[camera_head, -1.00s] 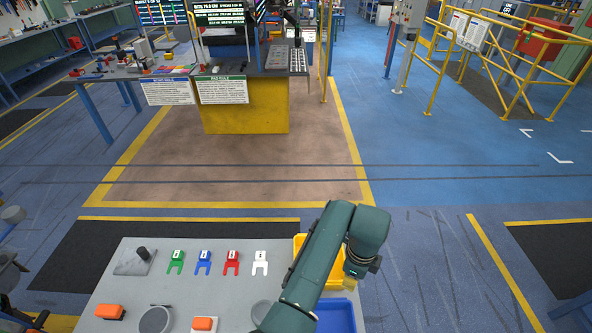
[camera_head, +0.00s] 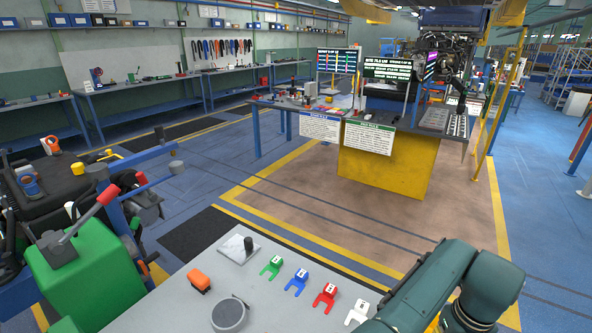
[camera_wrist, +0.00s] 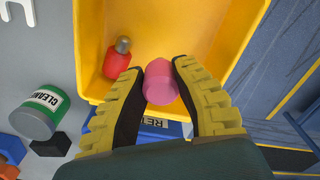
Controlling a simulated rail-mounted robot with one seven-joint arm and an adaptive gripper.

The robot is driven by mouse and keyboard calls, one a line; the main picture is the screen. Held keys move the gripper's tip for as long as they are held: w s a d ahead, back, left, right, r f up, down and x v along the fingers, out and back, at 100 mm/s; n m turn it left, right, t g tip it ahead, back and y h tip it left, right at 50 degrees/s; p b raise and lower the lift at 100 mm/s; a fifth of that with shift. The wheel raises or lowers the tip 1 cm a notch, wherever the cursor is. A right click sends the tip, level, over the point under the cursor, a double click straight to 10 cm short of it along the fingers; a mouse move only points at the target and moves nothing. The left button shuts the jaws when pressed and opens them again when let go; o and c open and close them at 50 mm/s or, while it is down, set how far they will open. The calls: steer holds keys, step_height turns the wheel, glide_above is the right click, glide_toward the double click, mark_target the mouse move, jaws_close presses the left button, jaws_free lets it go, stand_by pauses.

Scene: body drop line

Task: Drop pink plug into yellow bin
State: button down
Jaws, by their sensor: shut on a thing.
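In the wrist view, my gripper (camera_wrist: 158,84) is shut on the pink plug (camera_wrist: 160,88), its yellow-and-black fingers on either side of it. The plug is over the near part of the yellow bin (camera_wrist: 93,30); I cannot tell its height above the bin floor. In the head view, the bin and the gripper's fingertips are out of frame or hidden behind my arm.
A blue bin (camera_wrist: 172,129) adjoins the yellow bin. A cleaner can (camera_wrist: 40,112) stands to the left. On the grey table (camera_head: 180,312) are green, blue, red and white forked tags (camera_head: 297,281), an orange block (camera_head: 199,280) and a round grey piece (camera_head: 230,314).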

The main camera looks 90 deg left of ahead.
steer(key=shift+f, duration=0.15)
steer(key=c, duration=0.9)
jaws_free()
steer(key=shift+o, duration=0.2)
step_height(320, 180, up, 12)
